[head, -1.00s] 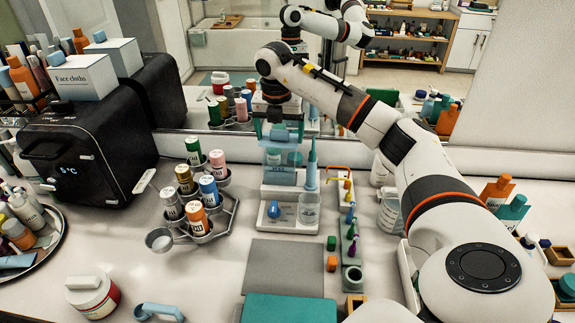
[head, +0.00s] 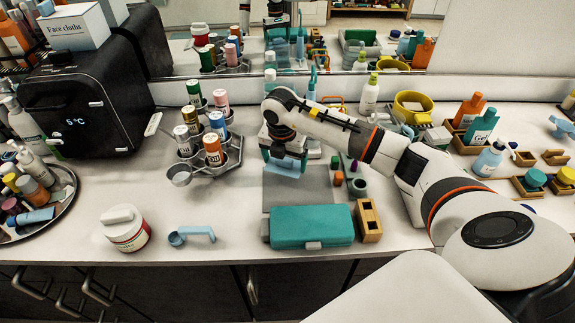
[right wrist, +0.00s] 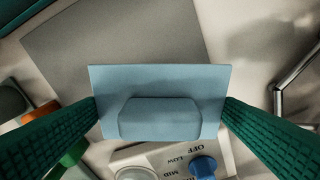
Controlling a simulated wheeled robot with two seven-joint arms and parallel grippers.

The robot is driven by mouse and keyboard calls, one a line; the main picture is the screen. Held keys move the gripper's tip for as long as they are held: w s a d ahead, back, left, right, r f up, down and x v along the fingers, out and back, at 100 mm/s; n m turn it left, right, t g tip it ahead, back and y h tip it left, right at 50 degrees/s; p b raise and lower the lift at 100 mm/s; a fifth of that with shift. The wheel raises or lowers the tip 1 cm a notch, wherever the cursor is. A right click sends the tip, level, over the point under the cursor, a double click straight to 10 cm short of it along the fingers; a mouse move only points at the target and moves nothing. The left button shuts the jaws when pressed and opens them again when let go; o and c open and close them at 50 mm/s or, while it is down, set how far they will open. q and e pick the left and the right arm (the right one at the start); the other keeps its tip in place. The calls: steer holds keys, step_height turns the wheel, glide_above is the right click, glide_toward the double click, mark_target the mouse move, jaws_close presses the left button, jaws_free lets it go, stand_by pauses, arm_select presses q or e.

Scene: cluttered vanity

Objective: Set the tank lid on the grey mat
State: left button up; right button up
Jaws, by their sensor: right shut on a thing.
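The tank lid (right wrist: 160,115) is a light blue plate with a raised block on top. My right gripper (head: 284,158) is shut on it, with a teal finger at each side in the right wrist view. The lid also shows below the gripper in the head view (head: 286,168), over the grey mat (head: 318,185). The mat lies flat and also shows in the right wrist view (right wrist: 130,35). I cannot tell how high the lid is above it. The white appliance base with a blue dial (right wrist: 190,163) is partly hidden. My left gripper is out of view.
A teal case (head: 312,227) sits at the mat's front edge, with a wooden block (head: 368,220) beside it. A bottle rack (head: 205,158) stands to the left. Small coloured pieces (head: 338,178) lie right of the mat. A light blue scoop (head: 192,234) lies front left.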

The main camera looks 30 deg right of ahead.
mark_target(284, 167)
steer(key=shift+a+f, duration=0.15)
steer(key=shift+f, duration=0.45)
step_height(284, 167, down, 2)
steer(key=shift+f+p, duration=0.2)
steer(key=shift+p, duration=0.25)
steer(key=shift+f, duration=0.3)
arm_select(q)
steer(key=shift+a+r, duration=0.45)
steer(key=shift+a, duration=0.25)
arm_select(e)
steer(key=shift+f, duration=0.1)
steer(key=o, duration=0.7)
steer(key=shift+o, duration=0.2)
arm_select(q)
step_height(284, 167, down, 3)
steer(key=b, duration=0.3)
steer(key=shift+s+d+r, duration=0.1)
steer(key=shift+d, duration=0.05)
arm_select(e)
step_height(284, 167, up, 12)
steer(key=a, duration=0.1)
steer(key=shift+s, duration=0.45)
